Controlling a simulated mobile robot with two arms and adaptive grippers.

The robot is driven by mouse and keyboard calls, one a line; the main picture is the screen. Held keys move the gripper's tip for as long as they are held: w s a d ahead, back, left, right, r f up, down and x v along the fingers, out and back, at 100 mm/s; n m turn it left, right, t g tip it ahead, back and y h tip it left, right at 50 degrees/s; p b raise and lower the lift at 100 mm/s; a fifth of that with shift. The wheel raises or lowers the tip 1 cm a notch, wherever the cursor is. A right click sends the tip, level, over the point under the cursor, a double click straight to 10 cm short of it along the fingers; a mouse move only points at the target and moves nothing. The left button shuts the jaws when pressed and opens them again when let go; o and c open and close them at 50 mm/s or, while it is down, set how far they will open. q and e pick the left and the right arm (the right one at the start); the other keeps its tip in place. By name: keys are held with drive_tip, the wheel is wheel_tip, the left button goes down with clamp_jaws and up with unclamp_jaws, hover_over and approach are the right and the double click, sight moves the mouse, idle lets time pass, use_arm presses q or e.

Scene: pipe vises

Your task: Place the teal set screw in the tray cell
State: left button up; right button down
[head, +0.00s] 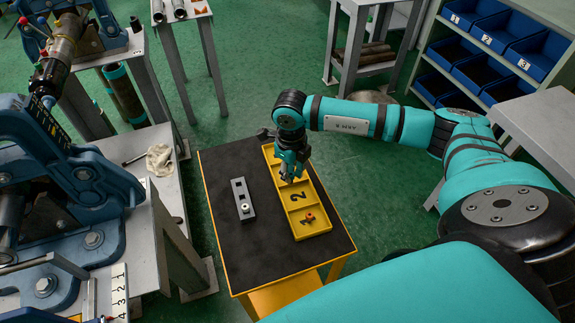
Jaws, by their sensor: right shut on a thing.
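The yellow tray (323,197) lies on the dark top of a small cart, its cells in a row. The cell marked 2 (297,196) looks empty. The nearest cell holds a small orange-red piece (310,217). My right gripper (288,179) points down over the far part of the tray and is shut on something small. I cannot make out the teal set screw; the piece between the fingers is too small and covered to identify. My left gripper is not in view.
A grey block (241,194) with holes and a pale screw (246,207) stands left of the tray. The dark cart top (255,255) is clear in front. Blue vises (85,180) on a bench stand at left. A shelf of blue bins (503,32) is at back right.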

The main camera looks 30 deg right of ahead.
drive_tip(key=w, duration=0.1)
drive_tip(key=w+d+b, duration=0.1)
drive_tip(key=w, duration=0.1)
drive_tip(key=w+d+b, duration=0.1)
drive_tip(key=shift+w+d+f, duration=0.25)
drive_tip(key=shift+w+f, duration=0.15)
drive_tip(key=shift+w+d, duration=0.2)
drive_tip(key=shift+w, duration=0.05)
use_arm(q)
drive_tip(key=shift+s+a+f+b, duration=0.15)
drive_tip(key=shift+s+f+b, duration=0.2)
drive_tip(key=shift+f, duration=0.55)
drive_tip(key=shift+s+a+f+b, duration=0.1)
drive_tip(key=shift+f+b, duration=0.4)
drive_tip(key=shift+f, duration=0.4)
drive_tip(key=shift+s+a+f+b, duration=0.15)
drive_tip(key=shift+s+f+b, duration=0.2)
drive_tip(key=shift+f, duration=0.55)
use_arm(e)
drive_tip(key=shift+f, duration=1.65)
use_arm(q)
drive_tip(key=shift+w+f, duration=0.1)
use_arm(e)
drive_tip(key=shift+f, duration=0.1)
drive_tip(key=c, duration=1.2)
unclamp_jaws()
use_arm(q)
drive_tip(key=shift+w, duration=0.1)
